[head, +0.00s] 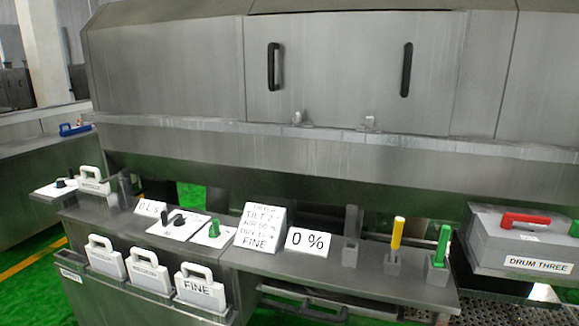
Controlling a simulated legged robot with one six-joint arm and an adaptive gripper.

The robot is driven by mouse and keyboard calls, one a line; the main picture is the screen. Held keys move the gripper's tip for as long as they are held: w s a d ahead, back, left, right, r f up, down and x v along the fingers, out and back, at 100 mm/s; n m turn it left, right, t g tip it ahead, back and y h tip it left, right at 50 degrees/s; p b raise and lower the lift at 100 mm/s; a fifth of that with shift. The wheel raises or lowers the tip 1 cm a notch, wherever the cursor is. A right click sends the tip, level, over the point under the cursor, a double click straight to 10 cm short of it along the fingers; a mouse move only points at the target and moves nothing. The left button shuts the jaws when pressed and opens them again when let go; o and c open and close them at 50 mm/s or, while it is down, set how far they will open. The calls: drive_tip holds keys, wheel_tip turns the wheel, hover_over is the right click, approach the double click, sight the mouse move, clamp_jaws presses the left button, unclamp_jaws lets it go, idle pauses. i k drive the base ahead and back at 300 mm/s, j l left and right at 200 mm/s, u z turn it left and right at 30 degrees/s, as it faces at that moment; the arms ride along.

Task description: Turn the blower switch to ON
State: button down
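My gripper is not in view. No label reading "blower" is legible in the head view, so I cannot tell which control is the blower switch. On the grey console (290,268), a white plate (180,231) carries black knobs (172,218). Just right of it, another white plate carries a green knob (214,228). Farther left, a third white plate (52,190) carries small dark knobs (61,184). Any ON or OFF marks are too small to read.
A sign ending in FINE (262,228) and a "0 %" sign (307,242) stand right of the knobs. Yellow (397,234) and green (442,246) levers rise farther right. Handled white blocks (200,289) hang in front. A DRUM THREE box (535,250) is at right.

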sight(215, 232)
drive_tip(key=i+j+u, duration=0.15)
drive_tip(key=i+j, duration=1.6)
drive_tip(key=j, duration=0.1)
